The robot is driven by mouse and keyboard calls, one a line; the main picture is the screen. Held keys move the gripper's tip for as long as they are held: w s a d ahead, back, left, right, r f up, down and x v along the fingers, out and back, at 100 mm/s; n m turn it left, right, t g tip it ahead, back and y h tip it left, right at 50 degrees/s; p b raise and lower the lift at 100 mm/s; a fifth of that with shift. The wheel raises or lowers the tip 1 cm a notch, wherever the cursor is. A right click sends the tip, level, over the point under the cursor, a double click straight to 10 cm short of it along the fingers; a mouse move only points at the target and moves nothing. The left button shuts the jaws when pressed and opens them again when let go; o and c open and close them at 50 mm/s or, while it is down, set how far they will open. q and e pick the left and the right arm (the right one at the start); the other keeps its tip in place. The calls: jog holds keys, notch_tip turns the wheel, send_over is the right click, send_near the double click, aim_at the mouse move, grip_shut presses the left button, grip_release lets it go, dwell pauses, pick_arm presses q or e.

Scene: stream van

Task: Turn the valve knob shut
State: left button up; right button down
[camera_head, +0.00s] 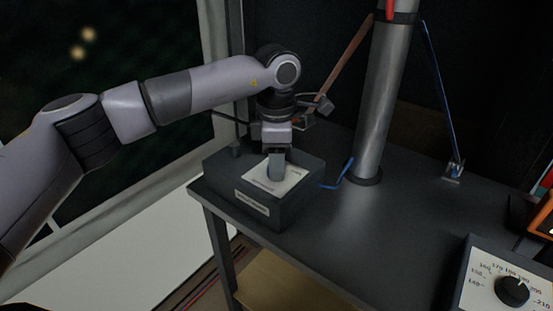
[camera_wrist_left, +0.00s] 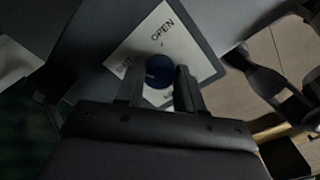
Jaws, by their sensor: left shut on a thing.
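The valve knob (camera_wrist_left: 159,71) is a round dark blue knob with a pale pointer line, seen in the left wrist view. It sits on a white label plate (camera_wrist_left: 140,48) marked OPEN near the top, with other lettering at the left partly hidden and too dim to read. The plate lies on top of a dark grey box (camera_head: 262,209) on the table. My left gripper (camera_head: 276,172) points down onto the plate from above. Its two fingers, also in the left wrist view (camera_wrist_left: 158,92), are shut on the knob from both sides. In the head view the fingers hide the knob.
The dark table (camera_head: 345,225) has free room right of the box. A metal post (camera_head: 380,105) stands behind it, with a blue cable (camera_head: 338,184) at its foot. A panel with a black dial (camera_head: 512,290) is at the lower right. A window is at the left.

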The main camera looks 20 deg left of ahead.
pick_arm(q)
jog(key=shift+n, duration=1.7)
jog(key=o, duration=1)
jog(key=shift+o, duration=0.2)
jog(key=shift+r, duration=0.1)
notch_tip(320, 180, up, 7)
jog(key=shift+s+d, duration=0.1)
